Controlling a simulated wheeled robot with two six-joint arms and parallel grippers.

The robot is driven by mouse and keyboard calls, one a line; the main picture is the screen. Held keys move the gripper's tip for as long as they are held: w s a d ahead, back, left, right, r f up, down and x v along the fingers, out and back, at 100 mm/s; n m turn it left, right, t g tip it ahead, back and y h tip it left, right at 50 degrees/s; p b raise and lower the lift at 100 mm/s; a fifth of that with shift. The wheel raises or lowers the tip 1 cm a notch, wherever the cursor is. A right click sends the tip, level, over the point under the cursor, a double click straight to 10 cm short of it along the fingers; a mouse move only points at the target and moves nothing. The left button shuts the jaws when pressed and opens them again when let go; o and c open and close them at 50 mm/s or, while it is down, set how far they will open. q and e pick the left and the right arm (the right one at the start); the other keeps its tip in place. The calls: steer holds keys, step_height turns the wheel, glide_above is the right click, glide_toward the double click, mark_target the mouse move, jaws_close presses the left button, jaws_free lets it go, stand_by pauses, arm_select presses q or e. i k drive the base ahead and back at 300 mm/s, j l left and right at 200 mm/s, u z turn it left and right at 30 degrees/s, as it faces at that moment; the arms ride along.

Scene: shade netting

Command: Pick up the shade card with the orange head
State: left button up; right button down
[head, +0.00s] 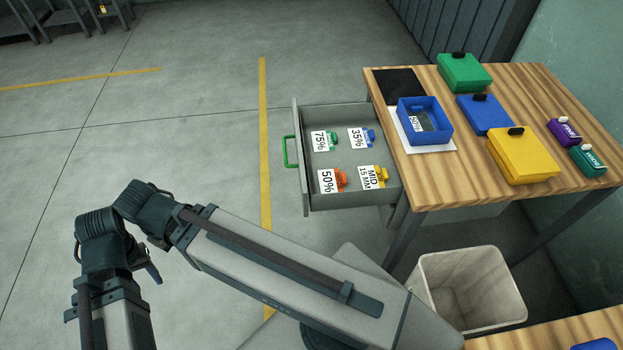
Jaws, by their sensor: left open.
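The shade card with the orange head (327,181) lies in the open grey drawer at its front left. Its white face reads 50%, and the orange head points right. My right gripper is out of view.
The drawer (299,150) also holds a green-headed 75% card (320,140), a blue-headed 35% card (356,138) and a yellow-headed MID card (368,178). Boxes and a blue tray (447,131) stand on the wooden table (465,175). A white bin (437,270) stands below.

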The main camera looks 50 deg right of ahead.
mark_target(330, 181)
steer(key=i+j, duration=0.1)
steer(key=i, duration=0.45)
steer(key=i+j, duration=0.1)
steer(key=i, duration=0.5)
steer(key=i+z, duration=0.4)
steer(key=i+j+z, duration=0.25)
steer(key=i+z, duration=0.15)
steer(key=i, duration=0.2)
steer(key=i+l+z, duration=0.15)
steer(key=i+z, duration=0.2)
steer(key=i, duration=0.2)
steer(key=i+z, duration=0.4)
steer(key=i+j+z, duration=0.15)
steer(key=i+z, duration=0.2)
steer(key=i, duration=0.3)
steer(key=i+l+z, duration=0.15)
steer(key=i+z, duration=0.35)
steer(key=i, duration=0.45)
steer(key=i+j+z, duration=0.2)
steer(key=i+z, duration=0.25)
steer(key=i, duration=0.5)
steer(key=i+z, duration=0.15)
steer(key=z, duration=0.15)
steer(key=i+z, duration=0.15)
steer(key=z, duration=3.95)
